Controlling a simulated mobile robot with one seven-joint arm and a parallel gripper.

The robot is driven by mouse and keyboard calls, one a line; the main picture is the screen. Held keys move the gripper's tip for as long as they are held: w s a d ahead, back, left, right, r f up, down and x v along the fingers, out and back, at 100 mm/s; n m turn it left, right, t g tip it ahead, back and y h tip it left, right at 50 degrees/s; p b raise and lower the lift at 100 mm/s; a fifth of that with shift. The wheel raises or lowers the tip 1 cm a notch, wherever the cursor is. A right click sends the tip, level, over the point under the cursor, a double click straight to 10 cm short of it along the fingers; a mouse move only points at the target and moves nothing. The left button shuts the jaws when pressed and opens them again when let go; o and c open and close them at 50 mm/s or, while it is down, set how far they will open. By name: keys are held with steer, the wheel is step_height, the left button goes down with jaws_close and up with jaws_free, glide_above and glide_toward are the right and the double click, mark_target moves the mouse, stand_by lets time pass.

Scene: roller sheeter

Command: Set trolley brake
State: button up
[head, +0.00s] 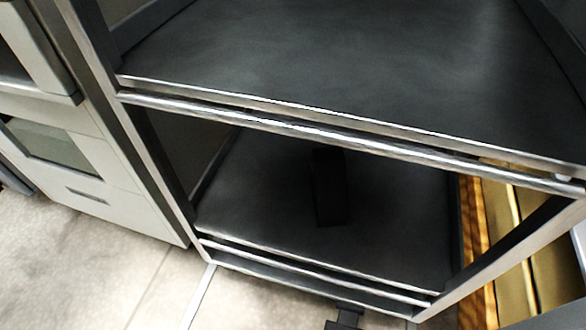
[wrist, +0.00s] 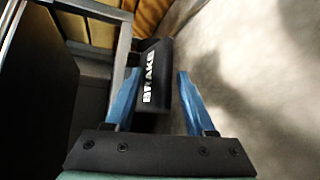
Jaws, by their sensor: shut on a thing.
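The trolley (head: 330,128) is a metal frame with dark shelves, filling most of the head view. Its brake pedal (wrist: 157,75) is a black block with BRAKE in white letters, seen in the wrist view beside the trolley's lower frame. My gripper (wrist: 159,73) has its two blue fingers on either side of the pedal and is shut on it. The left finger overlaps the pedal's left edge; contact of the right finger is hard to see. A small dark part (head: 346,319) shows below the trolley's bottom rail in the head view; I cannot tell if it is the pedal.
A dark upright object (head: 329,187) stands on the trolley's lower shelf. A pale cabinet (head: 75,160) is close on the left. Yellow and wooden items (head: 510,250) are behind the trolley at the right. Bare floor (wrist: 240,75) lies right of the pedal in the wrist view.

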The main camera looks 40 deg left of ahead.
steer(key=p+v, duration=0.3)
steer(key=v, duration=0.8)
steer(key=shift+d+p, duration=0.15)
steer(key=shift+p, duration=0.15)
steer(key=shift+r, duration=0.1)
